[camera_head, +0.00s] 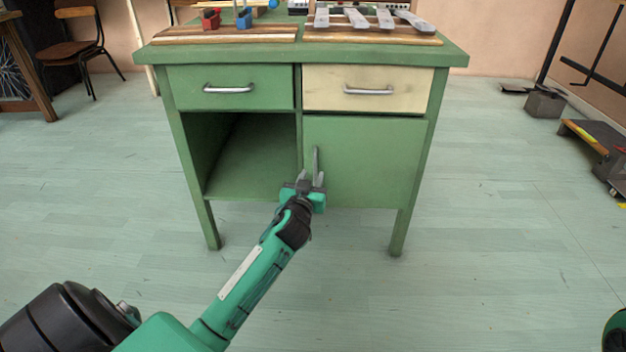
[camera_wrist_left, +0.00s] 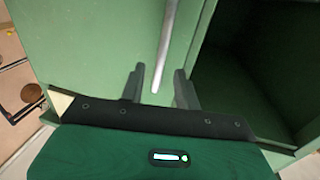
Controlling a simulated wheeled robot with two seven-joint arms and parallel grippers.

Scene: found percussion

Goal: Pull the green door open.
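The green door (camera_head: 370,160) is the lower right front of a green desk and looks shut, flush with the frame. Its upright metal handle (camera_head: 315,158) is near the door's left edge. My left gripper (camera_head: 310,177) is at the handle's lower part, its fingers apart. In the left wrist view the handle (camera_wrist_left: 168,45) runs down between the two open fingers of the gripper (camera_wrist_left: 160,84), with a gap visible on the sides. I cannot tell whether a finger touches it. My right gripper is not in view.
An open, empty compartment (camera_head: 250,155) is left of the door. A green drawer (camera_head: 265,92) and a cream drawer (camera_head: 335,100) with metal handles sit above. Wooden boards with metal bars (camera_head: 368,20) lie on the desktop.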

